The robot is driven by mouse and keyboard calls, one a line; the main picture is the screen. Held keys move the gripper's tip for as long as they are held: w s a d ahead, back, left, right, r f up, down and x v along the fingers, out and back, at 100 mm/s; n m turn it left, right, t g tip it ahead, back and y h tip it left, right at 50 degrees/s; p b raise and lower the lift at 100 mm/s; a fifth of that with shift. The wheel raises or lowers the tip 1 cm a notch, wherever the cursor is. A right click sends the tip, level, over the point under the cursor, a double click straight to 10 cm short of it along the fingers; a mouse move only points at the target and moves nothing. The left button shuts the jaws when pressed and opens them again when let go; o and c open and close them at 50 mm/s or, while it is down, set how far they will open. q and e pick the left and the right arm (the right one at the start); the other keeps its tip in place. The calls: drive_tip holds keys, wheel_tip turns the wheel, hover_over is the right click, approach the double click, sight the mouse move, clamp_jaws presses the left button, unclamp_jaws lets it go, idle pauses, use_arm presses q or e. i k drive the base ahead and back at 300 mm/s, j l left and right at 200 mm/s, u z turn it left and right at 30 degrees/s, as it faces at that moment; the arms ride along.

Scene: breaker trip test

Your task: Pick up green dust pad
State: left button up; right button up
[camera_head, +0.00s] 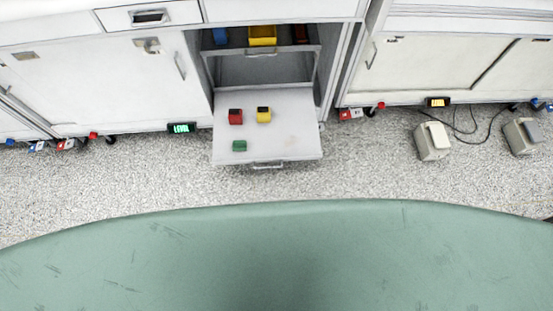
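A small green block, which looks like the green dust pad (239,146), lies on the pale fold-down shelf (290,140) of the open cabinet, near the shelf's front left. A red block with a dark top (235,116) and a yellow block with a dark top (264,114) stand behind it on the same shelf. Neither of my grippers shows in the head view, and nothing touches the green pad.
Above the shelf, an open compartment holds a blue bin (220,37), a yellow bin (262,36) and a dark red one (300,34). Two beige pedals (433,141) with cables sit on the speckled floor (380,175) at right. My green body surface fills the foreground.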

sight(237, 146)
drive_tip(key=k+j, duration=0.1)
drive_tip(key=k, duration=0.45)
drive_tip(key=k+j, duration=0.15)
drive_tip(key=k, duration=0.4)
